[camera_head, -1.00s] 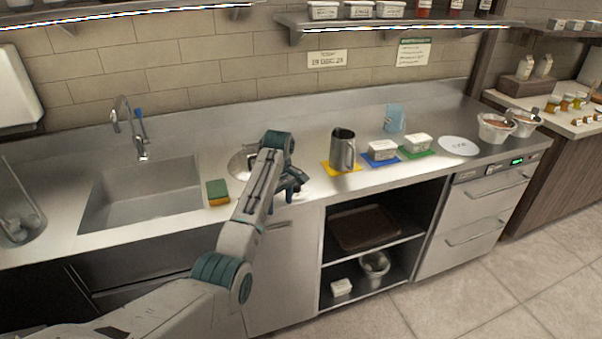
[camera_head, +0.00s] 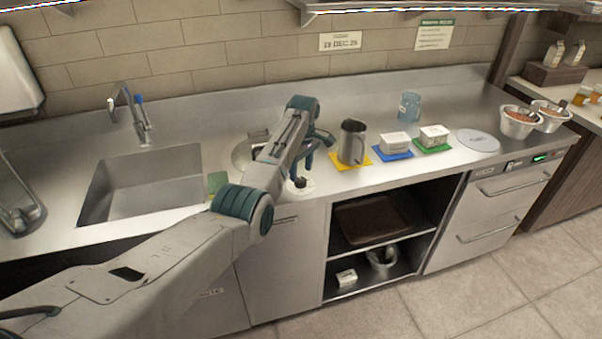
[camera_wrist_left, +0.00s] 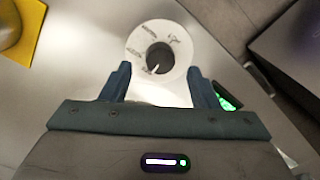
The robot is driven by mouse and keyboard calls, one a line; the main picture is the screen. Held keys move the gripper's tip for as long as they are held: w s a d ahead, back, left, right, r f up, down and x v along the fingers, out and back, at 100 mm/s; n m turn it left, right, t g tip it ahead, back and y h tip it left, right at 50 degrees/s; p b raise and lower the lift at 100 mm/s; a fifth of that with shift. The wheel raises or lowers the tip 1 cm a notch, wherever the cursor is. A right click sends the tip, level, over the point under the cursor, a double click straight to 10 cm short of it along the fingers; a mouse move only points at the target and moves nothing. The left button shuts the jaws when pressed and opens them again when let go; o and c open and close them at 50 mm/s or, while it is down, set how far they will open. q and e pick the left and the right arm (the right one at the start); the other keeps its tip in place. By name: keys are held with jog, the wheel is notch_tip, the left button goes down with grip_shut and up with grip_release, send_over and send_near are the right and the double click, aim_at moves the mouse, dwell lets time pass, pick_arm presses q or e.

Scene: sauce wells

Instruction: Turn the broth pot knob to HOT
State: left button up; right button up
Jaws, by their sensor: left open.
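The broth pot knob (camera_head: 300,184) is a dark knob on a round white dial at the counter's front edge, just below my left gripper (camera_head: 310,160) in the head view. In the left wrist view the knob (camera_wrist_left: 159,57) shows from above, with a white pointer mark toward the picture's bottom, slightly left. Small dial labels are too blurred to read. My left gripper (camera_wrist_left: 158,78) is open and empty, its fingers either side of the dial's lower part in the picture; contact is not visible. The broth pot (camera_head: 242,154) sits behind, partly hidden by my arm.
A steel pitcher (camera_head: 352,142) stands on a yellow mat (camera_head: 338,164) right of the knob. White tubs on blue and green mats, a blue cup (camera_head: 409,105) and a round lid (camera_head: 478,141) stand farther right. A sponge (camera_head: 217,182) and sink (camera_head: 140,183) lie left.

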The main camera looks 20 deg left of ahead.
aim_at(301, 179)
pick_arm(q)
notch_tip(301, 179, down, 2)
jog(key=shift+f, duration=0.2)
jog(key=shift+s+f, duration=0.15)
jog(key=shift+f, duration=0.2)
jog(key=shift+f, duration=0.1)
jog(key=c, duration=1)
jog(key=shift+o, duration=0.2)
